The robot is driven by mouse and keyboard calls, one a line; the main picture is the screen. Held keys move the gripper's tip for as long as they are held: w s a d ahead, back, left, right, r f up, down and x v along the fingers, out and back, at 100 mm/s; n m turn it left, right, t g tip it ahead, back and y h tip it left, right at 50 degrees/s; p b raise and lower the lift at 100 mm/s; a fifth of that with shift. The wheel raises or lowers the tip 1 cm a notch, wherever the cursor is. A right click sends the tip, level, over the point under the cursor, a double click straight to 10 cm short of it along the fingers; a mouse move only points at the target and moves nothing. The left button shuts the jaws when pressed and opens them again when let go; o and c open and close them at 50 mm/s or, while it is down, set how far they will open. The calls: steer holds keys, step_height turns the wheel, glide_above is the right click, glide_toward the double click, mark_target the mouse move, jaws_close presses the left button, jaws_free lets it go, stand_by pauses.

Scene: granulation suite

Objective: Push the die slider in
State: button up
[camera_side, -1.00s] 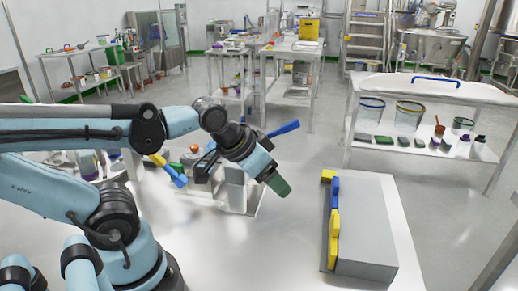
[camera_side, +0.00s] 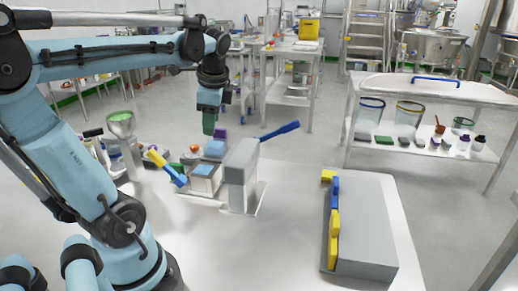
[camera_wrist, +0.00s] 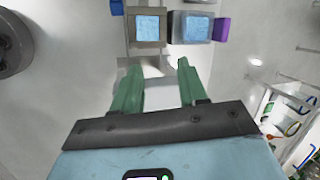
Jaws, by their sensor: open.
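The press stand has a tall grey upright block (camera_side: 241,172) with a blue lever (camera_side: 281,131) sticking out to the right. Left of the upright sits a pale block with a blue top (camera_side: 204,179), perhaps the die slider; I cannot be sure. It also shows as a beige-framed block in the wrist view (camera_wrist: 147,45). A yellow and blue handle (camera_side: 166,168) slants up at its left. My gripper (camera_side: 209,124) points down above and behind this block, apart from it. In the wrist view its green fingers (camera_wrist: 157,72) are spread and empty.
A blue-topped grey container (camera_wrist: 194,26) and a purple item (camera_wrist: 221,29) lie beside the block. A grey box (camera_side: 375,228) with blue and yellow bars stands at the right. The front of the table is clear.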

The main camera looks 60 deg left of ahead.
steer(key=s+a+m+g, duration=0.25)
steer(key=s+a, duration=0.25)
steer(key=a, duration=0.3)
glide_toward(176, 164)
steer(key=shift+g, duration=0.45)
steer(key=x, duration=1)
steer(key=shift+w+f, duration=0.2)
steer(key=shift+w, duration=0.1)
jaws_close()
